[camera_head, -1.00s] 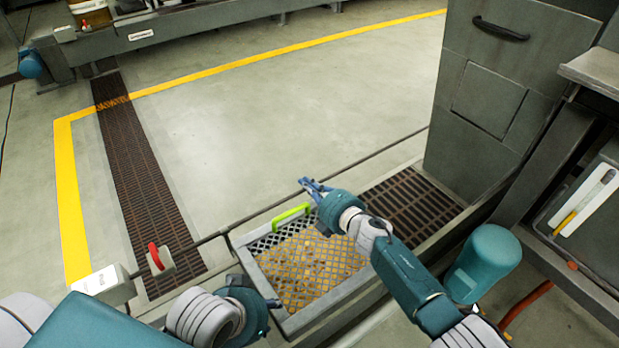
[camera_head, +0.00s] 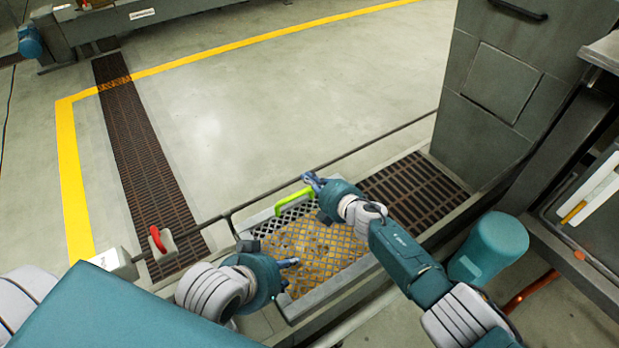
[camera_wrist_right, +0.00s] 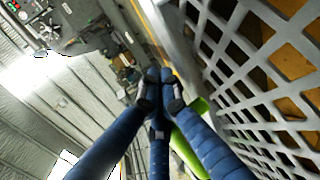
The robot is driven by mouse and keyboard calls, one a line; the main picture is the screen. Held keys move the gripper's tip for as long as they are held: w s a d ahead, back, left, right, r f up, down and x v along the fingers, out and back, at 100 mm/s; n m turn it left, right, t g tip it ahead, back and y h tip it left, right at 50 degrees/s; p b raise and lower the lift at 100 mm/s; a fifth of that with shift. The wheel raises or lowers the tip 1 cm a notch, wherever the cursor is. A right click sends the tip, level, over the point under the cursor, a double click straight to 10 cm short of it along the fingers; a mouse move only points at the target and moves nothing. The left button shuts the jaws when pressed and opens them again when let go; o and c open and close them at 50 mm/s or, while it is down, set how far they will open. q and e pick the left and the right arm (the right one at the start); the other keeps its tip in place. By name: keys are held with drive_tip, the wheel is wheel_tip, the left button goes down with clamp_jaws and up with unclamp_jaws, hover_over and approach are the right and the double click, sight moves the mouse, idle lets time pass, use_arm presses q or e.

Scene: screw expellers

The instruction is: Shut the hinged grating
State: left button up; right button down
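The grey hinged grating (camera_head: 330,238) is a diamond lattice over yellow-brown material in a grey-framed box (camera_head: 318,298); its exact angle is hard to tell. A bright green handle (camera_head: 290,201) is at its far side. My right gripper (camera_head: 313,181) is at the handle's right end, its blue fingers drawn together. In the right wrist view, the fingertips (camera_wrist_right: 161,88) meet with the green handle (camera_wrist_right: 190,122) close beside and partly behind them; contact is unclear. The lattice (camera_wrist_right: 262,75) fills the right side there. My left gripper (camera_head: 290,263) is above the box's left part; its finger opening is unclear.
A rusty floor grate (camera_head: 412,188) lies right of the box, beside a tall grey cabinet (camera_head: 490,120). A thin dark rail (camera_head: 350,153) runs along the far side. A red-handled block (camera_head: 160,242) stands at left.

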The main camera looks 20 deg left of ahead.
drive_tip(key=shift+d+r, duration=0.45)
drive_tip(key=shift+d, duration=0.3)
drive_tip(key=v, duration=1)
drive_tip(key=shift+s, duration=0.5)
